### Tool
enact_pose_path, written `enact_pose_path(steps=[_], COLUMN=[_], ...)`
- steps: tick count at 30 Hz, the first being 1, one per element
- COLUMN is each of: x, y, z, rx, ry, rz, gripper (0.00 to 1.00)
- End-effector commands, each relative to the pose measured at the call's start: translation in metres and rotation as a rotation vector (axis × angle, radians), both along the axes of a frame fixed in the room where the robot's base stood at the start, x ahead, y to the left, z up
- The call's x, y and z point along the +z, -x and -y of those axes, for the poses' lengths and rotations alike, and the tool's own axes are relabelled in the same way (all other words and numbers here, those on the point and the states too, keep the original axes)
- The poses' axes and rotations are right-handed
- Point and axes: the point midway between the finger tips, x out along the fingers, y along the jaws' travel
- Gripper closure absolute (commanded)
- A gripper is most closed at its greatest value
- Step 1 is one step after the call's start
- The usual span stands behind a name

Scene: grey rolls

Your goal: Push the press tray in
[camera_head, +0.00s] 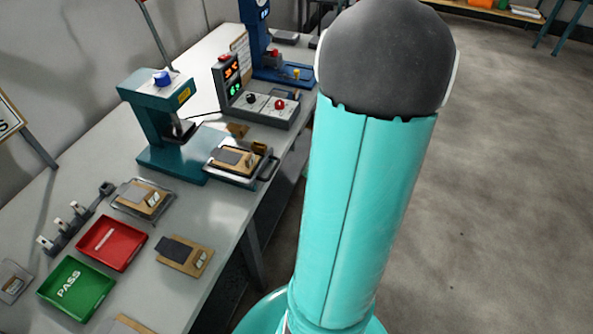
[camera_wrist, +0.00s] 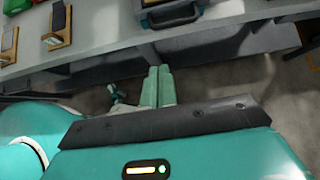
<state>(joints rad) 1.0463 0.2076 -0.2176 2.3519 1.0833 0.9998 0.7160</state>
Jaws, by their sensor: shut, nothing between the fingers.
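The teal press (camera_head: 160,125) with a blue knob stands on the bench in the head view. Its tray (camera_head: 238,166) is out in front of the press, towards the bench's front edge, and carries a brown board with a grey part. The tray also shows at the top of the wrist view (camera_wrist: 172,14), with a dark handle at its front. My gripper (camera_wrist: 159,70) is shut and empty in the wrist view. Its fingertips appear just below the tray in the picture, apart from it. The gripper does not show in the head view.
The bench (camera_head: 215,215) also holds a red tray (camera_head: 112,243), a green PASS tray (camera_head: 76,288), loose boards (camera_head: 184,256), a control box (camera_head: 262,105) and a blue press (camera_head: 262,45). Open floor (camera_head: 490,190) lies to the right of the bench.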

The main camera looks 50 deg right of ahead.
Motion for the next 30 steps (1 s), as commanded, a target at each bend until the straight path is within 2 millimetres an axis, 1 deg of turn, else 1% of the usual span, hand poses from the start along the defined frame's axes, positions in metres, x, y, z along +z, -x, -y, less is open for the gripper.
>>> enact_pose_path(steps=[1,12,16,21,30], x=[-0.008,-0.059,-0.062,-0.065,-0.065], y=[-0.005,-0.055,-0.075,-0.090,-0.093], z=[-0.002,-0.023,-0.031,-0.037,-0.039], rx=[0.001,0.007,0.009,0.008,0.007], ry=[-0.005,-0.003,0.000,0.000,0.000], rz=[-0.003,-0.003,-0.001,-0.001,-0.001], gripper=[1.00,1.00,1.00,1.00,1.00])
